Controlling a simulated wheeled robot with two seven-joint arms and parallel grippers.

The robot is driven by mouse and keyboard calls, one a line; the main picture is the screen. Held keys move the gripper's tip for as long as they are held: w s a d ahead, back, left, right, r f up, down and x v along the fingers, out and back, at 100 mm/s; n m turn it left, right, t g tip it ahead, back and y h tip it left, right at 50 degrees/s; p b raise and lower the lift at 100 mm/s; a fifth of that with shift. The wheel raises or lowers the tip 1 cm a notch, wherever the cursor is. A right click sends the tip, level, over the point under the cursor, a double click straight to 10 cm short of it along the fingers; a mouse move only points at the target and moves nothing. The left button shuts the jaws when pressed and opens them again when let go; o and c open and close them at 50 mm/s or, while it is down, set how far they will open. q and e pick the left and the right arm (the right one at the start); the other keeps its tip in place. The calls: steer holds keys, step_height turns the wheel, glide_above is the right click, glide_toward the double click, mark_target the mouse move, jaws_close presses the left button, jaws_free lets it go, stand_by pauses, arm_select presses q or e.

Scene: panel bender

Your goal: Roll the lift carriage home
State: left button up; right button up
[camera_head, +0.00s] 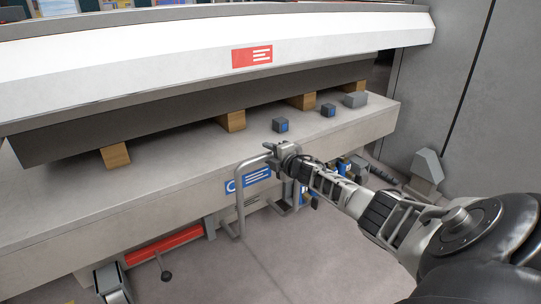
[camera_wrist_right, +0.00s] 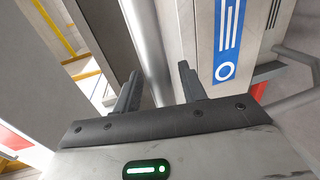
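A grey tubular handle (camera_head: 240,202) stands in front of the machine bed's front edge; I take it to belong to the lift carriage, whose body is mostly hidden under the bed. My right gripper (camera_head: 271,155) is at the upper part of this handle. In the right wrist view the two fingers of the gripper (camera_wrist_right: 160,88) are apart, with the grey tube (camera_wrist_right: 146,45) running between them. Gaps show beside the tube, so the fingers do not look closed on it. My left gripper is not in view.
The machine bed (camera_head: 60,215) carries wooden blocks (camera_head: 232,121) under a dark beam, and small grey-blue blocks (camera_head: 280,125). A blue label (camera_head: 257,177) is beside the handle. A red bar (camera_head: 170,245) is low at left. The floor (camera_head: 300,255) in front is clear.

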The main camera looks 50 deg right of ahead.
steer(key=shift+s+a+p, duration=0.1)
steer(key=shift+s+p, duration=0.15)
steer(key=shift+p, duration=0.05)
arm_select(q)
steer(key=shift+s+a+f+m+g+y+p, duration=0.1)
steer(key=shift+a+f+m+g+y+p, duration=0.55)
steer(key=shift+p, duration=1.15)
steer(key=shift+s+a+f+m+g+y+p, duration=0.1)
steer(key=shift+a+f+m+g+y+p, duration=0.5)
steer(key=shift+p, duration=1.2)
arm_select(e)
steer(key=v, duration=1.5)
steer(key=shift+s+r, duration=0.2)
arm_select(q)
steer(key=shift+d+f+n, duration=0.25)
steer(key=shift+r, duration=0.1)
